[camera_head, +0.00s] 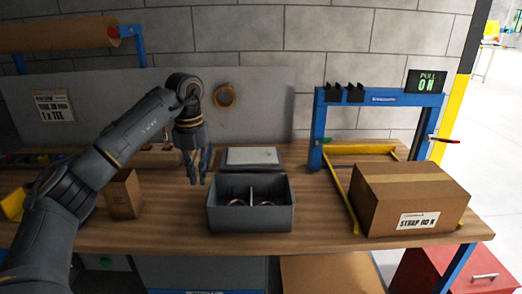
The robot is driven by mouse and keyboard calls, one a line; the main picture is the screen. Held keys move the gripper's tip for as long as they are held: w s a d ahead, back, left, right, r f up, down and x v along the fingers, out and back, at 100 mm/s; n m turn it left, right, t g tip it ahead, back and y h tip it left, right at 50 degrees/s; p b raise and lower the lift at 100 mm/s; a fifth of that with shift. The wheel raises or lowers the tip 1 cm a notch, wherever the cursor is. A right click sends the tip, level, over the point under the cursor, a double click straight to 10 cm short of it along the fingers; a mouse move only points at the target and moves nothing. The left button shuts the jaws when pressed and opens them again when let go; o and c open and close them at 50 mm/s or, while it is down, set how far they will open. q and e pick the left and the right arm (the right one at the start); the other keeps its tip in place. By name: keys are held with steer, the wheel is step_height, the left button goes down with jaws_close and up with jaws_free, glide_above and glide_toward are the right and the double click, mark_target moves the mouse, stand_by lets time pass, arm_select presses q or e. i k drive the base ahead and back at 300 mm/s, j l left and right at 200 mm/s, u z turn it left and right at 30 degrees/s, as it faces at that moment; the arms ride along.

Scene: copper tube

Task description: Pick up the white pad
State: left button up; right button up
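A flat white pad (252,156) lies in a shallow dark grey tray (253,168) on the workbench, behind a grey divided bin (250,222). My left gripper (199,178) points down just to the left of the pad, above the bench. Its fingers look apart, with nothing visible between them. It does not touch the pad as far as I can see. My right gripper is not in view.
The divided bin holds copper-coloured rings. A brown carton (410,200) stands at the right by a blue frame (318,130) with yellow rails. A small brown box (124,194) stands at the left, near my arm. A grey panel with a tape roll (225,96) is behind.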

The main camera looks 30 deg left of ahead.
mark_target(237, 156)
steer(key=i, duration=1.45)
